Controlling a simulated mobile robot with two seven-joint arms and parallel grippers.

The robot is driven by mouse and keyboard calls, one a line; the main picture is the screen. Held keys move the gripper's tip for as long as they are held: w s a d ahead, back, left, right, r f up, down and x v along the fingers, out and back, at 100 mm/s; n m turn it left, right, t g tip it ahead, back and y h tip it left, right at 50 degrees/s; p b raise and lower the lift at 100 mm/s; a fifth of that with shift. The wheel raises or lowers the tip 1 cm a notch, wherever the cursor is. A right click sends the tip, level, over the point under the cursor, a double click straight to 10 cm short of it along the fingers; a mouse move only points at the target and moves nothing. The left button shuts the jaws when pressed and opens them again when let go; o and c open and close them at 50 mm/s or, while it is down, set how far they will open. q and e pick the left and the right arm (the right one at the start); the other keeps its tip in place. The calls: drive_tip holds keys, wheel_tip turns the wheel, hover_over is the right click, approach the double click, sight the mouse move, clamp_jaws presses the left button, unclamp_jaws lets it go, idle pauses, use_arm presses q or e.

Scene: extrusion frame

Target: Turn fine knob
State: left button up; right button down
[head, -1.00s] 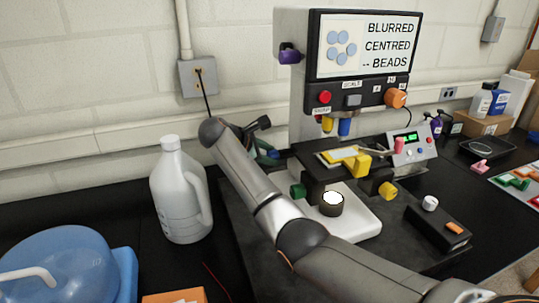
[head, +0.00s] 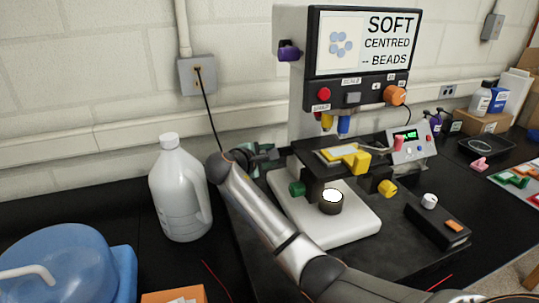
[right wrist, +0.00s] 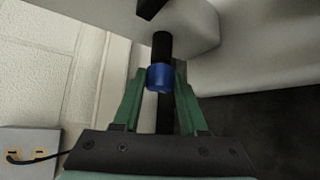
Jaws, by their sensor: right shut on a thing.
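My right gripper (right wrist: 160,82) is shut on a blue knob (right wrist: 158,77) in the right wrist view, with one green finger on each side of it. The knob sits on a black shaft that comes out of a pale housing. The screen (head: 364,43) reads "SOFT CENTRED -- BEADS" beside a picture of bluish discs. My left gripper is not in view.
A purple knob (head: 288,51) and a green knob (head: 296,188) stick out near the gripper. A white jug (head: 180,195) stands just left of my arm. A control box (head: 411,145) stands at the right. The wall is close behind.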

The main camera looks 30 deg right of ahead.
drive_tip(key=shift+c, duration=2.2)
unclamp_jaws()
drive_tip(key=shift+a, duration=0.1)
drive_tip(key=b+v, duration=0.1)
drive_tip(key=v, duration=1.1)
drive_tip(key=shift+s, duration=0.15)
drive_tip(key=shift+a, duration=0.15)
